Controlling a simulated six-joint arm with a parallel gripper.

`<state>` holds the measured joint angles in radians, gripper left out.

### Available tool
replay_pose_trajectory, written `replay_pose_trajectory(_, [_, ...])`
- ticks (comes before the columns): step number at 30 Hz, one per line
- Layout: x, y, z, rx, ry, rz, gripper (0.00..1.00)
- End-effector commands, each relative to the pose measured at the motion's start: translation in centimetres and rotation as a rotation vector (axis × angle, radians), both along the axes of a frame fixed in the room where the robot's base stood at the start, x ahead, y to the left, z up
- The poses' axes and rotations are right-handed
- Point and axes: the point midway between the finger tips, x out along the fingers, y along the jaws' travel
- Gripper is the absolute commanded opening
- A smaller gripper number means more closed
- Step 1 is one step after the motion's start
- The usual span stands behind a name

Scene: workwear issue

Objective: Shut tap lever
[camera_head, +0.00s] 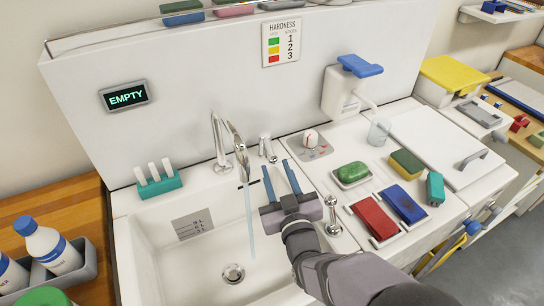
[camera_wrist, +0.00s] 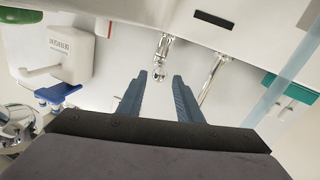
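The chrome tap lever (camera_head: 267,148) stands on the sink's back ledge, right of the curved chrome spout (camera_head: 219,140). A pale blue water stream (camera_head: 249,215) runs from the spout into the white basin. My gripper (camera_head: 276,165) is open and empty, just in front of the lever, its two blue fingers pointing at it. In the wrist view the lever (camera_wrist: 161,57) lies straight ahead, its near end at the gap between the fingertips (camera_wrist: 159,77). I cannot tell whether they touch. The spout (camera_wrist: 211,80) and stream (camera_wrist: 285,80) show to the right there.
Another chrome fitting (camera_head: 333,213) stands right of my gripper. A soap dish with green soap (camera_head: 352,172), a red block (camera_head: 374,217) and a blue block (camera_head: 403,204) lie on the right counter. A teal holder (camera_head: 158,186) sits at the basin's left back. A wall display (camera_head: 125,96) reads EMPTY.

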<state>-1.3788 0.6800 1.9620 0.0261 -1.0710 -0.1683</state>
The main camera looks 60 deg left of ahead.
Motion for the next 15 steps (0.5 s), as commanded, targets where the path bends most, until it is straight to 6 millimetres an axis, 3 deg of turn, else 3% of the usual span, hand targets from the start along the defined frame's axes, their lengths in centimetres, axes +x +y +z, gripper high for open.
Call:
replay_pose_trajectory(8, [0.2, 0.4, 0.0, 0.002, 0.003, -0.004, 0.33])
replay_pose_trajectory(15, [0.6, 2.3, 0.1, 0.002, 0.003, -0.005, 0.33])
